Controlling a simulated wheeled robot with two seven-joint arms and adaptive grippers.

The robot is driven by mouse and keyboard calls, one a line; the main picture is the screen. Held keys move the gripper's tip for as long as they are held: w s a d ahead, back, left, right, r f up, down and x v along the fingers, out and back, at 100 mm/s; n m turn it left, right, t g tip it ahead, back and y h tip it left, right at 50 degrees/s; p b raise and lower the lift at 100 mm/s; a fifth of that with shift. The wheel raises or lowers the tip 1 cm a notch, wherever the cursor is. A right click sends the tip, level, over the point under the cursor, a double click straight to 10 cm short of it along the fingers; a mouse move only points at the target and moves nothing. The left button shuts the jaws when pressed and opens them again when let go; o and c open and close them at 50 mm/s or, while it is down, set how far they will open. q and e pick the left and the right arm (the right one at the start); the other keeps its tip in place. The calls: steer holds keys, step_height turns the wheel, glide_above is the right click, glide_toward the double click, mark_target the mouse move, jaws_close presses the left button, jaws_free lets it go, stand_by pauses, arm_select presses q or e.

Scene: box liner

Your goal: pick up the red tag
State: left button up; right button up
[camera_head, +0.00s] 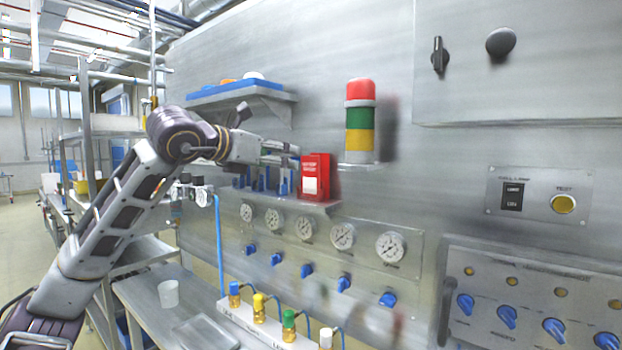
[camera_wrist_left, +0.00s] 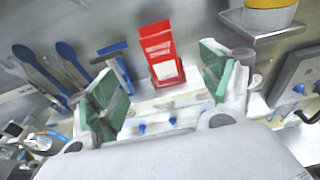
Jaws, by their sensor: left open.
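The red tag (camera_head: 316,169), with a white label on its lower front, stands upright on a small wall shelf in the head view. My left gripper (camera_head: 282,154) is just left of it, with its fingers pointing toward the shelf. In the left wrist view the red tag (camera_wrist_left: 157,46) appears beyond and between the two green-padded fingers. The left gripper (camera_wrist_left: 163,84) is open and nothing is between its pads. I cannot tell the exact gap to the tag. My right gripper is in neither view.
Blue-handled tools (camera_wrist_left: 68,52) stand beside the tag. A red, green and yellow signal light (camera_head: 360,117) is right of it. An upper shelf (camera_head: 255,95) is above my gripper, and gauges (camera_head: 343,236) are below. A white cup (camera_head: 168,293) stands on the bench.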

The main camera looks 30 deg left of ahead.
mark_target(311, 165)
arm_select(q)
steer(key=p+x, duration=0.2)
steer(key=x, duration=0.6)
steer(key=shift+w+f+p, duration=0.2)
steer(key=shift+w+p, duration=0.15)
steer(key=shift+w, duration=0.1)
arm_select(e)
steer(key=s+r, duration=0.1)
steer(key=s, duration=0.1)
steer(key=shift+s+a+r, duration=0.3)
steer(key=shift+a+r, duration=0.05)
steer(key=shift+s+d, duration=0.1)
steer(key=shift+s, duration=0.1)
